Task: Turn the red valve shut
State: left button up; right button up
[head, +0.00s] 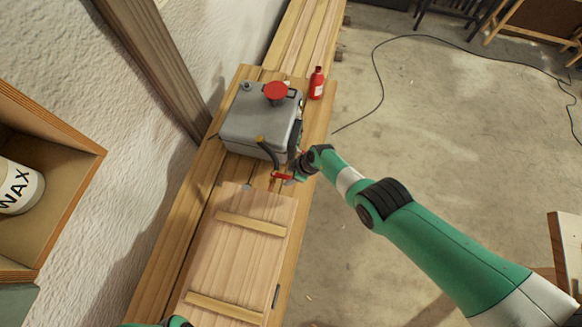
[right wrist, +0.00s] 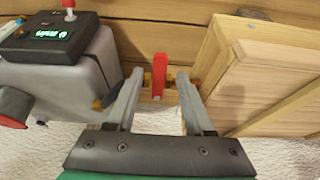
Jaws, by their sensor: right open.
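The red valve (head: 283,176) shows as a small red lever between the grey steam unit (head: 262,122) and the wooden box (head: 238,256). In the right wrist view the red lever (right wrist: 160,76) appears across a brass-coloured fitting. My right gripper (head: 289,175) is at the valve. In the right wrist view its two fingers (right wrist: 158,92) are open, one on each side of the lever, with visible gaps. The fingers partly hide the fitting. Only a green part of my left arm shows at the bottom left of the head view; its gripper is out of frame.
The steam unit has a red cap (head: 276,92) and a dark hose (head: 269,153). A red bottle (head: 317,84) stands behind it on the wooden bench (head: 178,240). A wall shelf holds a wax tin (head: 17,187) at left. A cable (head: 377,75) lies on open floor.

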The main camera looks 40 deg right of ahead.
jog(key=p+v, duration=0.4)
jog(key=p, duration=0.1)
jog(key=shift+w+a+r, duration=0.1)
jog(key=shift+r, duration=0.05)
jog(key=p+v, duration=0.1)
jog(key=v, duration=0.6)
jog(key=shift+d+r, duration=0.2)
jog(key=shift+d, duration=0.05)
